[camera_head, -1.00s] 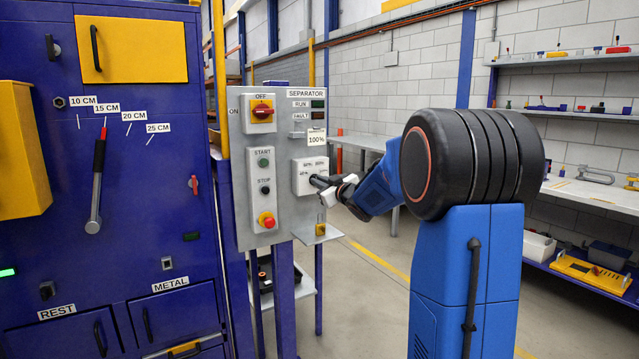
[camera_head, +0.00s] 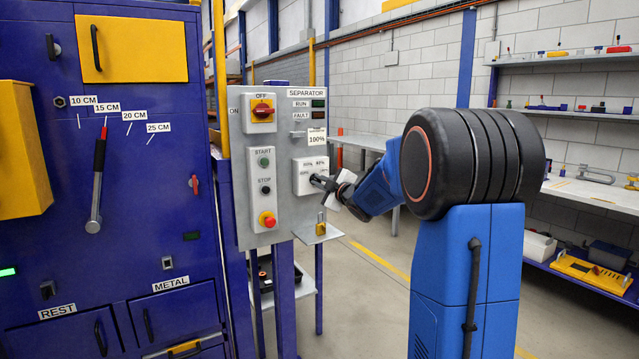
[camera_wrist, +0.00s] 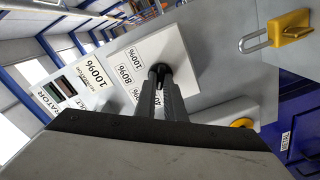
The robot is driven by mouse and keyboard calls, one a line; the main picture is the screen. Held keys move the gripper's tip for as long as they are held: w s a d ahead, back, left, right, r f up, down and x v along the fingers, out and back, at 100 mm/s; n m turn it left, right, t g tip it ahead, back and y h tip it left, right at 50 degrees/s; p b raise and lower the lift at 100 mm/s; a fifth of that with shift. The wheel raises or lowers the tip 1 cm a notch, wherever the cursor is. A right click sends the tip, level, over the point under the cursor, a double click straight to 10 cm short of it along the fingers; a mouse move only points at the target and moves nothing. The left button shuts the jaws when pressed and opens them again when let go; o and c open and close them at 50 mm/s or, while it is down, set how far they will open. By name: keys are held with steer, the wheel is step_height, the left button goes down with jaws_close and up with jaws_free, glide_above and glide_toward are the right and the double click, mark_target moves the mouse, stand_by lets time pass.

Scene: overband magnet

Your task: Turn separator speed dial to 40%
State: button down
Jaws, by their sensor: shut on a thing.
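The separator speed dial is a black knob on a white plate (camera_head: 305,188) low on the right-hand grey panel, with percent labels around it. In the wrist view the knob (camera_wrist: 160,68) sits between my fingertips, and labels 100%, 80% and part of 40% show on the plate (camera_wrist: 184,55). My gripper (camera_head: 318,181) is shut on the knob, and its fingers hide most of it. I cannot read where the knob points. A tag above the plate reads 100% (camera_head: 316,139).
Left of the dial are START (camera_head: 264,162) and STOP buttons, a red emergency stop (camera_head: 267,219) and a red-yellow OFF switch (camera_head: 262,110). A padlock (camera_head: 320,225) stands on a small ledge below. A blue machine with a lever (camera_head: 97,190) is at left.

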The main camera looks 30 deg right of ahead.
steer(key=shift+f, duration=0.1)
stand_by(0.5)
steer(key=c, duration=1.8)
jaws_free()
steer(key=shift+c, duration=0.2)
steer(key=shift+s, duration=0.15)
steer(key=s, duration=1.7)
steer(key=shift+d, duration=0.3)
steer(key=shift+s+a, duration=0.1)
steer(key=shift+s, duration=0.05)
